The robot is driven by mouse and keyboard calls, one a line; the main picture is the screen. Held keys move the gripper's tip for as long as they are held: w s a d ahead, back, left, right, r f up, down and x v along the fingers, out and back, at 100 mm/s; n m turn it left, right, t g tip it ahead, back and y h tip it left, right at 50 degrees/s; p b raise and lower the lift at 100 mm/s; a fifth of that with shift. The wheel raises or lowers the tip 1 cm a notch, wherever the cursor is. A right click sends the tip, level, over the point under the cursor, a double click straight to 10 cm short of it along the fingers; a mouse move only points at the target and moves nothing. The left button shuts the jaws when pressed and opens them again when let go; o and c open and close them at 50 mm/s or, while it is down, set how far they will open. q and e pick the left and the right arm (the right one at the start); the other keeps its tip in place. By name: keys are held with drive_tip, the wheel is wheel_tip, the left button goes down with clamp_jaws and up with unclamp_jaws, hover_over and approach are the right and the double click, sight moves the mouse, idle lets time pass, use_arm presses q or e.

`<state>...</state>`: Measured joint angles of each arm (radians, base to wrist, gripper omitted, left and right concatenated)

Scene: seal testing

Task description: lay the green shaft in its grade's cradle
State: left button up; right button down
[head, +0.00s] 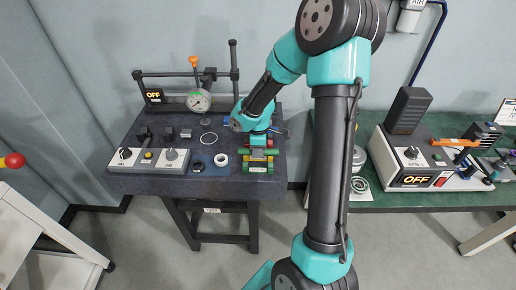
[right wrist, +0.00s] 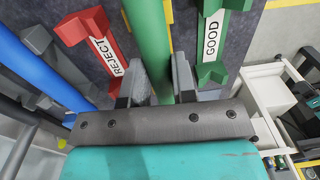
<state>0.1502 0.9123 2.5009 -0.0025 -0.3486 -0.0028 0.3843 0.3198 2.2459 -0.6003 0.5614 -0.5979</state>
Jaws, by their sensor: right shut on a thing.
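My right gripper (right wrist: 160,88) is shut on the green shaft (right wrist: 148,40), which runs away from the fingers in the right wrist view. The green cradle labelled GOOD (right wrist: 212,40) is to the right of the shaft, and the red cradle labelled REJECT (right wrist: 92,42) is to its left. The shaft appears between the two cradles in that view; its height above the table is unclear. In the head view my right gripper (head: 258,142) is over the dark table's right part, partly hiding the cradles. My left gripper is not in view.
A blue bar (right wrist: 30,55) lies left of the red cradle in the right wrist view. On the dark table (head: 150,188) are a dial gauge (head: 198,101), a control box (head: 140,159), a white ring (head: 221,160) and a dark ring (head: 197,166). A green bench (head: 400,201) stands right.

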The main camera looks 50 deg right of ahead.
drive_tip(key=shift+f, duration=0.1)
drive_tip(key=c, duration=0.8)
unclamp_jaws()
drive_tip(key=shift+c, duration=0.2)
wheel_tip(320, 180, up, 17)
drive_tip(key=shift+w+d, duration=0.2)
drive_tip(key=shift+d, duration=0.05)
idle(0.4)
